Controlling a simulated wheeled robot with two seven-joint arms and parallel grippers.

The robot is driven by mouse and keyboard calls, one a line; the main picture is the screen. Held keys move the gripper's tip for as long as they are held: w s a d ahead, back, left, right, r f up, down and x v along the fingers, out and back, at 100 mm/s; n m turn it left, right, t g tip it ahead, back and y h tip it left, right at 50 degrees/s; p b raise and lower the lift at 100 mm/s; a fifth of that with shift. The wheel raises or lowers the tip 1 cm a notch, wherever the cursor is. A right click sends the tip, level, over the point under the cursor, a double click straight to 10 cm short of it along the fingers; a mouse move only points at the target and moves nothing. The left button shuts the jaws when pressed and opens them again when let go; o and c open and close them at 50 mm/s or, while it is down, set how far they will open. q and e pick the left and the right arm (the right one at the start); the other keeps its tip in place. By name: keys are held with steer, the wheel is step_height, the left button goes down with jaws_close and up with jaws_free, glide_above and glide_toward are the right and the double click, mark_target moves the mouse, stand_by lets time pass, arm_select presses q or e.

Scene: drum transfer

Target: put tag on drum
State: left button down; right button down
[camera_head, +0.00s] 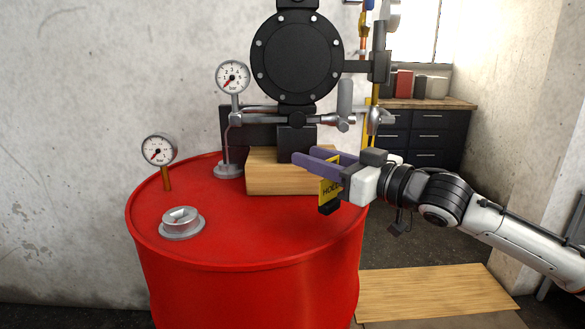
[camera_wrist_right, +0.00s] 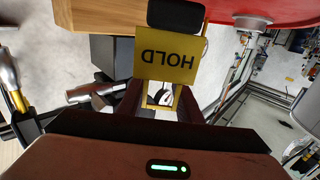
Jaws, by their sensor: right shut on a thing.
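The yellow tag (camera_head: 329,190), with dark lettering, hangs from my right gripper (camera_head: 304,155). In the right wrist view the tag (camera_wrist_right: 166,62) reads HOLD upside down, between and beyond the two fingers (camera_wrist_right: 160,100). The gripper is shut on it. A black block (camera_head: 329,208) is at the tag's lower end; it also shows in the right wrist view (camera_wrist_right: 176,15). The red drum (camera_head: 240,235) stands upright, and the tag is over its right part near the rim. I cannot tell whether the block touches the drum. My left gripper is out of view.
A wooden block (camera_head: 275,180) under a black pump (camera_head: 297,58) stands on the drum's back. Two gauges (camera_head: 232,77) (camera_head: 159,151) and a metal bung (camera_head: 181,221) are on the left part. The front of the lid is clear. A dark cabinet (camera_head: 430,135) stands behind.

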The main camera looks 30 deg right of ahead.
mark_target(331, 185)
steer(key=shift+w+a+f+p, duration=0.3)
steer(key=shift+w+f, duration=0.3)
steer(key=shift+w, duration=0.35)
steer(key=shift+w+a+f+p, duration=0.15)
steer(key=shift+w+f+p, duration=0.3)
steer(key=shift+w, duration=0.55)
steer(key=shift+w+a+f+p, duration=0.25)
steer(key=shift+w+f, duration=0.45)
steer(key=shift+w, duration=0.25)
steer(key=shift+f, duration=0.15)
steer(key=c, duration=1.3)
jaws_free()
steer(key=shift+o, duration=0.2)
steer(key=shift+s, duration=0.1)
steer(key=b+v, duration=0.1)
steer(key=v, duration=0.5)
steer(key=shift+v, duration=2.85)
